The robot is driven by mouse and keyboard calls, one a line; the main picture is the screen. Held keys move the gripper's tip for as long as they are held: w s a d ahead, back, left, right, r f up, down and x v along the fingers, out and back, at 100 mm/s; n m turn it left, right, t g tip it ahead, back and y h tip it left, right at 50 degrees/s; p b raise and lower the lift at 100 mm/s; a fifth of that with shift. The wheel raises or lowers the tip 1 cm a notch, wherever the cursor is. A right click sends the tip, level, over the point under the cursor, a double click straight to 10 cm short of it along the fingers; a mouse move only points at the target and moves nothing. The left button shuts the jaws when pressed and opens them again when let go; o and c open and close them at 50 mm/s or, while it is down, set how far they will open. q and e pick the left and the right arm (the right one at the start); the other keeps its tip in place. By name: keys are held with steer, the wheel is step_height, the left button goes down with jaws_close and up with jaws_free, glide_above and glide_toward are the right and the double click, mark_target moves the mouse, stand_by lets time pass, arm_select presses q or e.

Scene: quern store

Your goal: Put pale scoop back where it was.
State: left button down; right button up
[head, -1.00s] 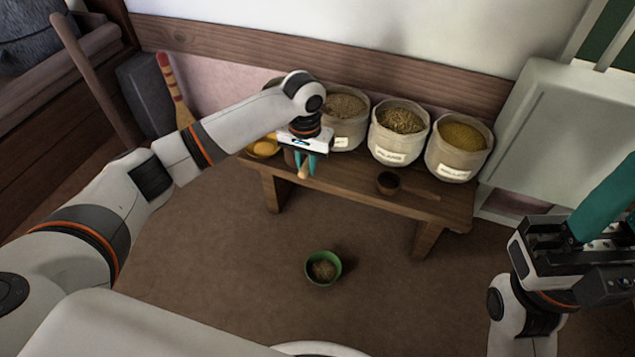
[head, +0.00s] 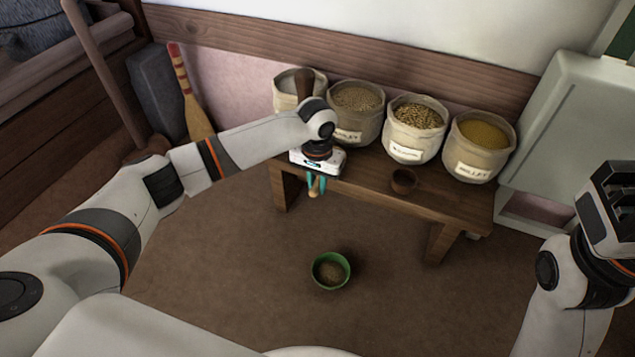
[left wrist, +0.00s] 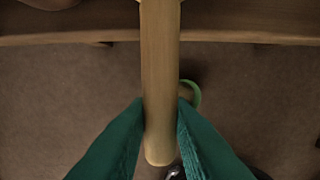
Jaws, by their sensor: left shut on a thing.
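The pale scoop (head: 314,192) is in my left gripper (head: 316,184), whose teal fingers are closed on its pale wooden handle. The handle also shows in the left wrist view (left wrist: 160,75), between the two fingers (left wrist: 160,140). The scoop's bowl cannot be made out. In the head view this gripper hangs at the front edge of the wooden bench (head: 455,210), near its left end. My right gripper (head: 608,205) is at the right edge, away from the bench; its fingertips do not show clearly.
Several grain sacks stand along the bench, including a barley sack (head: 355,110) and a millet sack (head: 479,145). A brown upright piece shows at the leftmost sack (head: 289,83). A small dark scoop (head: 403,181) lies on the bench. A green bowl (head: 331,270) stands on open floor.

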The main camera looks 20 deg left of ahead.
arm_select(q)
steer(key=c, duration=1.3)
jaws_free()
steer(key=shift+f, duration=0.1)
